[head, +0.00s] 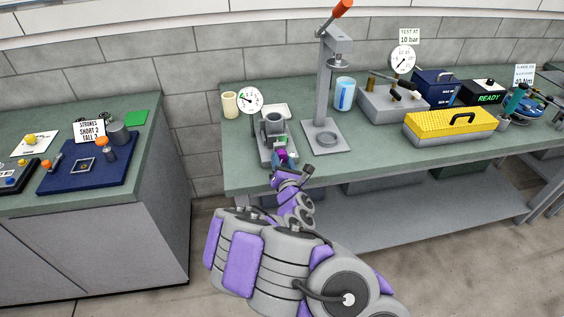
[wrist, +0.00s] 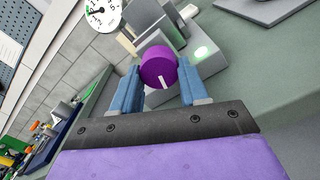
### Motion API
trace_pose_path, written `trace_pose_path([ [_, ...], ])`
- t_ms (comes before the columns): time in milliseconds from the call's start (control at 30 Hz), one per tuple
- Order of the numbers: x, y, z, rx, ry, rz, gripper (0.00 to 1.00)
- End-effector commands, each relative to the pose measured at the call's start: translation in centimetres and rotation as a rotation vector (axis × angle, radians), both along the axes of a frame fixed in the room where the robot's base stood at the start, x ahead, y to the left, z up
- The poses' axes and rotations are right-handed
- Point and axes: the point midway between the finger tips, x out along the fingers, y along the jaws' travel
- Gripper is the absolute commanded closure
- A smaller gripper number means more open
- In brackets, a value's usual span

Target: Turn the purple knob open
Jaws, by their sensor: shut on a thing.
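The purple knob (wrist: 159,66) sits on the front of a small grey device, with a white pointer mark on its face. In the wrist view my gripper (wrist: 163,78) has its two blue fingers on either side of the knob, shut on it. The white mark points down toward my gripper, slightly tilted. In the head view the knob (head: 282,153) shows small at the front of the grey device (head: 273,133), partly hidden by my gripper (head: 285,160). A green light (wrist: 201,52) glows on the device beside the knob.
A round dial gauge (head: 249,100) stands behind the device. A tall grey press (head: 335,90) stands close on its right, with a blue-white cup (head: 345,94) behind. The green bench top (head: 245,165) is clear left of the device.

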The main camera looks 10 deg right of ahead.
Motion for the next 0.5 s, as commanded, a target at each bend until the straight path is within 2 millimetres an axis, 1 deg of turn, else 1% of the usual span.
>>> trace_pose_path([
  [33,-0.07,0.05,-0.5,-0.038,0.012,0.002,0.87],
  [200,-0.06,0.0,-0.49,-0.155,0.01,0.002,0.87],
  [500,-0.06,-0.05,-0.46,-0.281,0.01,0.003,0.87],
])
